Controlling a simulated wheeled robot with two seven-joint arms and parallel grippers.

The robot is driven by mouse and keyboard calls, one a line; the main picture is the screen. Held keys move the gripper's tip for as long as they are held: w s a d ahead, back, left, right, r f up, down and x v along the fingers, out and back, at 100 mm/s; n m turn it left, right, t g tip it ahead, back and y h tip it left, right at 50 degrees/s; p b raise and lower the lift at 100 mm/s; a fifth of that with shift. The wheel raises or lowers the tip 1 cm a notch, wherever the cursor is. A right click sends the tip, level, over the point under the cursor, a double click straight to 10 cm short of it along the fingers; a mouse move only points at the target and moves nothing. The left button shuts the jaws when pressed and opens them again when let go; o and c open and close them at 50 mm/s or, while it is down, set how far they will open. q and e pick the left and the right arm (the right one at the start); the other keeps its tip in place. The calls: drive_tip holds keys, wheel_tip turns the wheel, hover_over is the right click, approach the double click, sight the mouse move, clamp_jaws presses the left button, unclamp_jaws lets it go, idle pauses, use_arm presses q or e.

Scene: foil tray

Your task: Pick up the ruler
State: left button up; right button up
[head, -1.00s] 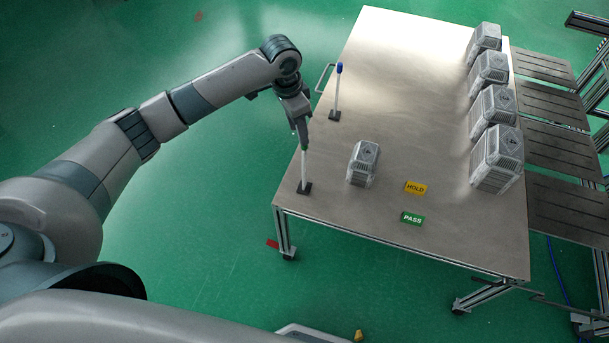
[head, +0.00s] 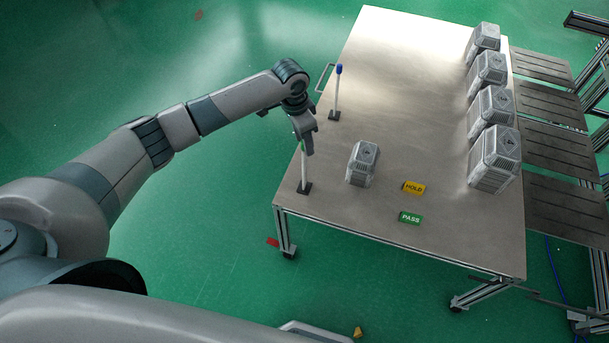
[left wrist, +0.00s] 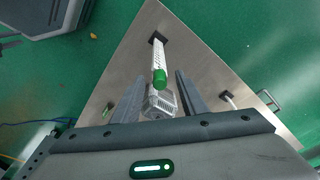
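The ruler (left wrist: 157,55) is a white marked stick with a green cap. It stands upright in a small black base at the table's near left corner; its lower part shows in the head view (head: 304,170), where my gripper hides the cap. My left gripper (head: 308,147) is above the ruler in the head view. In the left wrist view its two fingers (left wrist: 158,78) are apart, with the green cap in the gap between their tips as seen. I cannot tell how deep the cap sits between them. My right gripper is not in view.
A blue-capped stick (head: 337,90) stands further back on the table (head: 400,60). A grey ribbed block (head: 362,163) stands right of the ruler, near yellow HOLD (head: 414,187) and green PASS (head: 411,217) signs. Several similar blocks (head: 495,155) line the right edge. The table's middle is clear.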

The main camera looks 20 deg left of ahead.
use_arm(q)
drive_tip(key=shift+f, duration=0.75)
drive_tip(key=shift+c, duration=0.6)
